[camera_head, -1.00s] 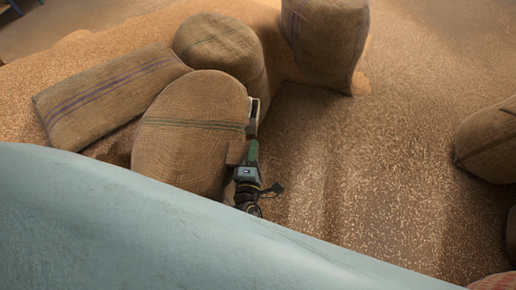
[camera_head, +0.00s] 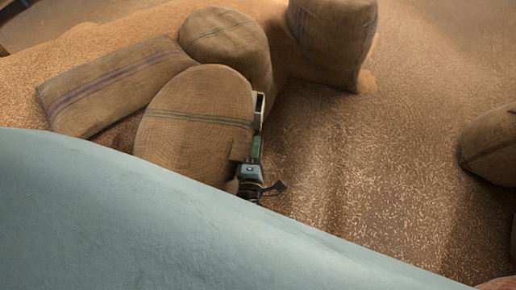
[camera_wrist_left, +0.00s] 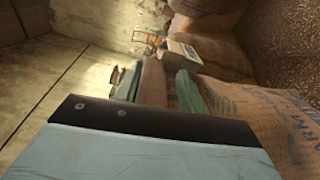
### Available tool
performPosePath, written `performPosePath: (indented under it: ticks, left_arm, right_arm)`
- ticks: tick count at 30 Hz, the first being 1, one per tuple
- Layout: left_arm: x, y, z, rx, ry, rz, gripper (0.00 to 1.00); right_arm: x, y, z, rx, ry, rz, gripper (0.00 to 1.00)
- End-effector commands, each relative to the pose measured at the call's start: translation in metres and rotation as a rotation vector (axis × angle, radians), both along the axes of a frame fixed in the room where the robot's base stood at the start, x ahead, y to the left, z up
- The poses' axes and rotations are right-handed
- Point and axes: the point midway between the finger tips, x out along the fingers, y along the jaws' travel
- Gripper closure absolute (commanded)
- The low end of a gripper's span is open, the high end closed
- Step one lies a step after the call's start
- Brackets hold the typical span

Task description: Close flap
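My left gripper (camera_head: 258,112) reaches past the edge of a large pale blue surface (camera_head: 150,215) in the head view, beside the right side of a bulging sack. In the left wrist view, its two greenish fingers (camera_wrist_left: 160,85) stand apart. A brown, rounded upright thing shows between them, with a gap on its right; I cannot tell whether it is touched. A pale blue panel with a black bolted strip (camera_wrist_left: 150,122) fills the bottom of that view. I cannot pick out the flap for certain. My right gripper is not in view.
Burlap sacks (camera_head: 190,125) crowd the gripper's left, with another at the back (camera_head: 333,40) and one at the right edge (camera_head: 492,145). Loose grain (camera_head: 370,150) covers open floor. The wrist view shows a small grey box (camera_wrist_left: 185,52) and a pale wall or floor (camera_wrist_left: 40,70).

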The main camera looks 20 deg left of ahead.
Motion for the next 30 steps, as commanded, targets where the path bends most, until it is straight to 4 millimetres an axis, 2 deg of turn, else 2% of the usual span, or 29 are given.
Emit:
performPosePath:
  ticks: [4,8,21,25,30]
  left_arm:
    - [-0.003,-0.002,0.001,0.0,-0.002,-0.001,0.6]
    - [-0.018,-0.005,0.002,0.0,-0.001,-0.001,0.6]
    - [-0.108,-0.029,0.001,0.0,0.002,-0.001,0.6]
    - [-0.122,-0.032,0.001,0.0,0.001,0.0,0.6]
    - [-0.129,-0.034,0.001,0.0,0.0,0.0,0.6]
  right_arm:
    - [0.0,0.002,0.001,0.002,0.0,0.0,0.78]
    - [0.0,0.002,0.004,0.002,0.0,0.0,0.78]
    - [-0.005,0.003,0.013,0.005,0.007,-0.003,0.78]
    - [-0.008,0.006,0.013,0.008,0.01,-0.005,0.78]
    - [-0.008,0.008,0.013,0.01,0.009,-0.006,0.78]
